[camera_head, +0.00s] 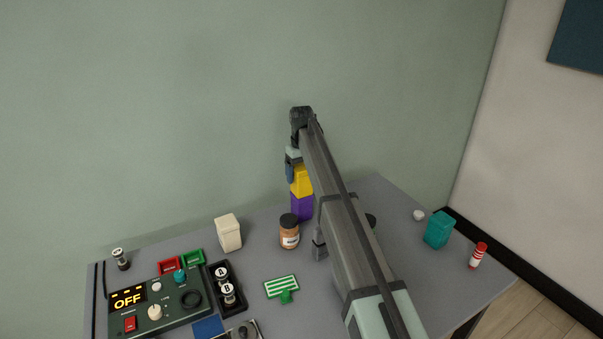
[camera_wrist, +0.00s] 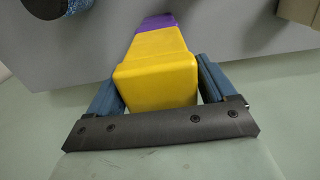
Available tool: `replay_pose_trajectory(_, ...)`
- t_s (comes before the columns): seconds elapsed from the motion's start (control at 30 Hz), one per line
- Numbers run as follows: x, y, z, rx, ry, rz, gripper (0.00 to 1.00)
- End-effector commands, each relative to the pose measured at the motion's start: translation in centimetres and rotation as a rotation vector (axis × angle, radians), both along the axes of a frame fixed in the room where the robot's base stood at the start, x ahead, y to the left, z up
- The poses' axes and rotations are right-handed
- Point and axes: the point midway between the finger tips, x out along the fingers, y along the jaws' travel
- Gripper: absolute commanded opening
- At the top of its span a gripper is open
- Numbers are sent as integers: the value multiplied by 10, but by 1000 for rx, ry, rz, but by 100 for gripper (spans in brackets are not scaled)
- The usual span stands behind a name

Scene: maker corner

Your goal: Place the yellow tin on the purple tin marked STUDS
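The yellow tin (camera_head: 301,185) shows directly above the purple tin (camera_head: 302,208) at the back of the table, partly behind my arm. In the wrist view the yellow tin (camera_wrist: 155,75) lies between the two blue fingers of my gripper (camera_wrist: 158,85), one close along each side, and the gripper looks shut on it. The purple tin (camera_wrist: 155,21) shows just beyond its lower end, in line with it. The two appear to meet, but I cannot tell whether the weight rests there. No marking is readable on the purple tin.
A brown jar with a black lid (camera_head: 289,232) stands just left of the purple tin. A cream box (camera_head: 228,233) is further left, and a control panel (camera_head: 157,302) is at the front left. A teal box (camera_head: 438,230) and a red-and-white tube (camera_head: 478,256) stand at the right.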

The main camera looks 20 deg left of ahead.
Motion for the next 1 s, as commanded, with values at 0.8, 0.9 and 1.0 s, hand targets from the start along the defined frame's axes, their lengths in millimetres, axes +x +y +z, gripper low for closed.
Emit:
replay_pose_trajectory(0.8,1,1,56,1,-2,0,99)
replay_pose_trajectory(0.9,1,1,74,1,-2,0,99)
replay_pose_trajectory(1.0,1,1,91,1,-1,0,99)
